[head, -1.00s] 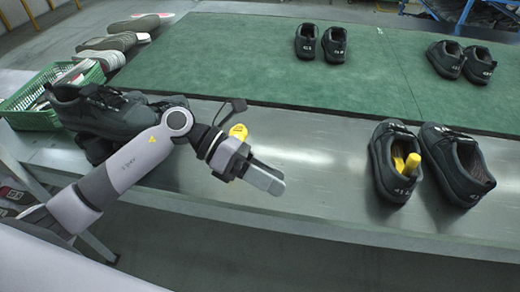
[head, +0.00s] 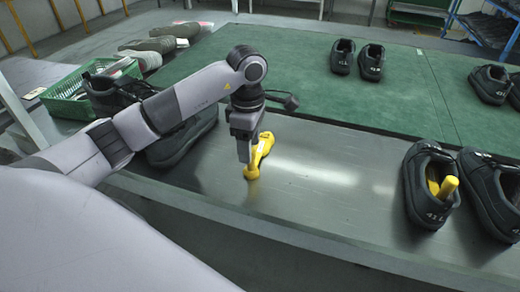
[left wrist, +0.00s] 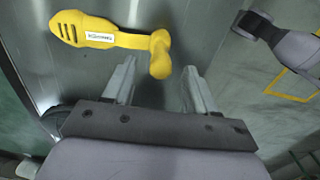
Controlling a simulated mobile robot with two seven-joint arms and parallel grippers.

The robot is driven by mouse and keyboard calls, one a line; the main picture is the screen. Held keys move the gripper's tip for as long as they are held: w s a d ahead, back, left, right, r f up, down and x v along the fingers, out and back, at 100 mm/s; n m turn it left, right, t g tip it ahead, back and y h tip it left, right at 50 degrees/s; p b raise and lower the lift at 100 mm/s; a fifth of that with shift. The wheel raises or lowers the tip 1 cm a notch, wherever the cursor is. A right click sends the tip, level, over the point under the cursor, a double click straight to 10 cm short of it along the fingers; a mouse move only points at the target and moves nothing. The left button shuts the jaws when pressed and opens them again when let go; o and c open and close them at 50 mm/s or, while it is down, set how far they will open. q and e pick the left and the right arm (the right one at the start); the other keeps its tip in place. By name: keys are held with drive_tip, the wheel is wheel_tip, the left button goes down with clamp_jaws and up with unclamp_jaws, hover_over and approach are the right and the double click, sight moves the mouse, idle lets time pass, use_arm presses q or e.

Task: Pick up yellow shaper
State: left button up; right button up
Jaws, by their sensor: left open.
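A yellow shaper (head: 264,148) lies on the metal table top. It also shows in the left wrist view (left wrist: 95,34), with a slotted toe at the left, a white label and a thick knob at the right. My left gripper (head: 246,166) points down at the shaper's near end and partly hides it in the head view. In the left wrist view its open fingers (left wrist: 160,74) stand either side of the knob's near end. I cannot tell whether they touch it. A second yellow shaper (head: 447,187) sits inside a black shoe (head: 425,205) at the right. My right gripper is not in view.
Another black shoe (head: 490,190) stands beside the one with the shaper. More dark shoes (head: 185,135) stand at the left, near a green basket (head: 75,105). A green mat (head: 320,95) with shoes lies behind. The metal table between is clear.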

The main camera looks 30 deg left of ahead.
sight(251, 173)
use_arm(q)
drive_tip(key=shift+d+f, duration=0.1)
drive_tip(key=shift+f, duration=1.4)
clamp_jaws()
drive_tip(key=shift+r, duration=0.15)
